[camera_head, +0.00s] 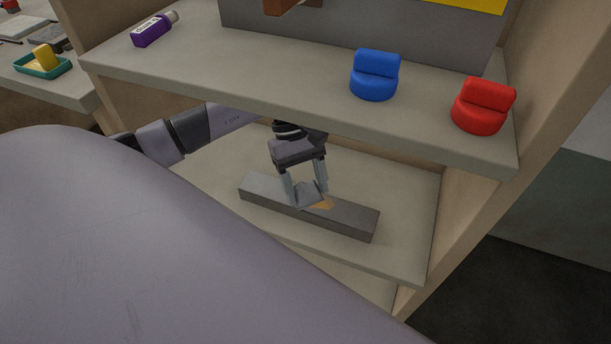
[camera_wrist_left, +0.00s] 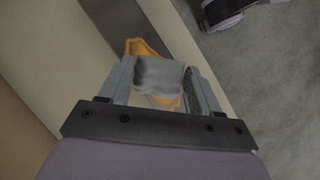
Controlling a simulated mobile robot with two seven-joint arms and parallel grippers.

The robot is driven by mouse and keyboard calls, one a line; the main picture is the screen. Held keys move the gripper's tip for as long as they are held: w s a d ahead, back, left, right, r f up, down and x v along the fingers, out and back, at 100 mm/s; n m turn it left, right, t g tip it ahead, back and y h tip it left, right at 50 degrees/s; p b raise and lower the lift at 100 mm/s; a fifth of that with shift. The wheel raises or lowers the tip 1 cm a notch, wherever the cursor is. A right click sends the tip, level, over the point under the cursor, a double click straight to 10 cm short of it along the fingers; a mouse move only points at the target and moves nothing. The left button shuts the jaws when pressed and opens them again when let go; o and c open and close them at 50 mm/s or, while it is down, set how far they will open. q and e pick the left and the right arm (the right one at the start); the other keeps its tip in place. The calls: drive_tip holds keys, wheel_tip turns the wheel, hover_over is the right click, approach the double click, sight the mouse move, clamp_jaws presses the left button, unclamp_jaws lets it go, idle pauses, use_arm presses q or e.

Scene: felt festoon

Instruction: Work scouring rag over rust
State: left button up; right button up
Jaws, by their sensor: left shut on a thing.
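A long dark grey bar (camera_head: 352,220) lies on the lower shelf. An orange-brown rust patch (camera_head: 325,205) shows on its top, just right of my left gripper. In the left wrist view the rust (camera_wrist_left: 143,47) shows beyond and beside the rag. My left gripper (camera_head: 308,196) reaches down under the upper shelf and is shut on a grey scouring rag (camera_head: 305,194). The rag (camera_wrist_left: 158,76) spans between the fingertips and covers part of the rust. It appears to touch the bar's top, though the exact contact is hidden.
The upper shelf (camera_head: 250,95) overhangs the arm. It carries a purple bottle (camera_head: 153,30), a blue object (camera_head: 375,76) and a red object (camera_head: 483,106). A teal tray (camera_head: 42,68) with a yellow block sits far left. The lower shelf is clear around the bar.

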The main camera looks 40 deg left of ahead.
use_arm(q)
drive_tip(key=shift+f+b, duration=0.2)
drive_tip(key=shift+b, duration=0.2)
idle(0.9)
drive_tip(key=shift+d+b, duration=0.3)
drive_tip(key=shift+d, duration=0.3)
drive_tip(key=shift+s+a+r+b, duration=0.15)
drive_tip(key=shift+a+b, duration=0.2)
drive_tip(key=shift+a, duration=0.85)
drive_tip(key=shift+w+d+b, duration=0.15)
drive_tip(key=shift+d, duration=0.45)
drive_tip(key=shift+w+d+b, duration=0.15)
drive_tip(key=shift+d, duration=0.4)
drive_tip(key=shift+s+a+b, duration=0.2)
drive_tip(key=shift+a+b, duration=0.05)
drive_tip(key=shift+a, duration=0.35)
drive_tip(key=shift+s+a+b, duration=0.15)
drive_tip(key=shift+a+b, duration=0.1)
drive_tip(key=shift+a, duration=0.3)
drive_tip(key=shift+w+d, duration=0.25)
drive_tip(key=shift+d, duration=0.9)
drive_tip(key=shift+s+a+b, duration=0.1)
drive_tip(key=shift+a+b, duration=0.35)
drive_tip(key=shift+a, duration=0.15)
